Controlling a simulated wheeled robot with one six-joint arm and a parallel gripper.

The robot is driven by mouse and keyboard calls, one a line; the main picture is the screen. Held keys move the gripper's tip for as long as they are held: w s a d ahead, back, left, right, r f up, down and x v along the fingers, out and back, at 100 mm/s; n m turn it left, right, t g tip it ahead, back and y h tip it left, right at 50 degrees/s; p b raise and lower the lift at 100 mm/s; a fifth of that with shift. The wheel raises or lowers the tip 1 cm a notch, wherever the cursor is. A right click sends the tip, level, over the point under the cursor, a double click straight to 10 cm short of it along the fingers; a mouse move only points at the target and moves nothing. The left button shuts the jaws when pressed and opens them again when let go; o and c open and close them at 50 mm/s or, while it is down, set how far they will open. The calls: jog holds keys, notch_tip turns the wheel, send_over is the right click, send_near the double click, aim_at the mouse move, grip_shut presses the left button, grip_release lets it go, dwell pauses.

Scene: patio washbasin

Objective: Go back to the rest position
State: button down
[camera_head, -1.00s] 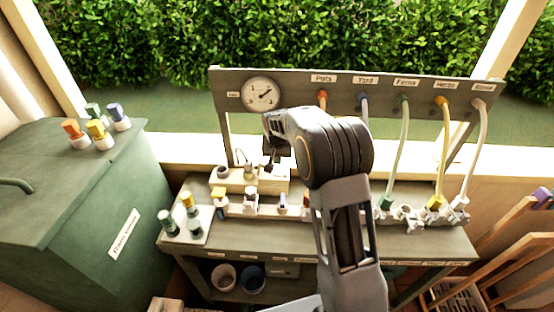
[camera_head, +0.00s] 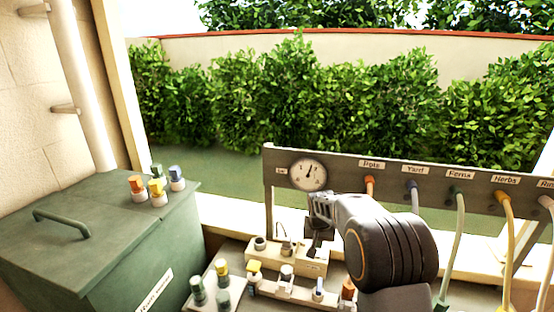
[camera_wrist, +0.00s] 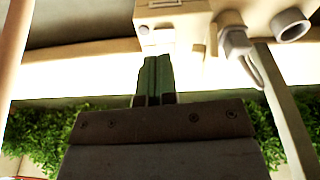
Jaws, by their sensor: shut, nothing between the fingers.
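My gripper (camera_head: 318,240) is at the back of the bench, beside the cream block (camera_head: 290,258) that carries small fittings. In the wrist view my gripper (camera_wrist: 155,75) shows its two dark fingers together with nothing between them. The cream block also shows in the wrist view (camera_wrist: 180,22), close beyond the fingertips. I cannot tell whether the fingers touch it. My arm hides part of the bench to the right of the block.
A pressure gauge (camera_head: 308,174) sits on the labelled hose board (camera_head: 430,182), with several hoses hanging at the right. A green bin (camera_head: 90,240) with coloured connectors on its lid stands at the left. A pale tray (camera_head: 235,290) with more connectors is on the bench.

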jog(key=s+r+n+t, duration=0.1)
jog(key=s+r, duration=0.2)
jog(key=s, duration=0.6)
jog(key=s+r+n, duration=0.1)
jog(key=s+r, duration=0.3)
jog(key=s, duration=0.5)
jog(key=s+r+t, duration=0.1)
jog(key=s+r, duration=0.3)
jog(key=s, duration=0.5)
jog(key=shift+s+a+n+t+y, duration=0.2)
jog(key=shift+n+t+y, duration=0.1)
jog(key=shift+n+y, duration=0.1)
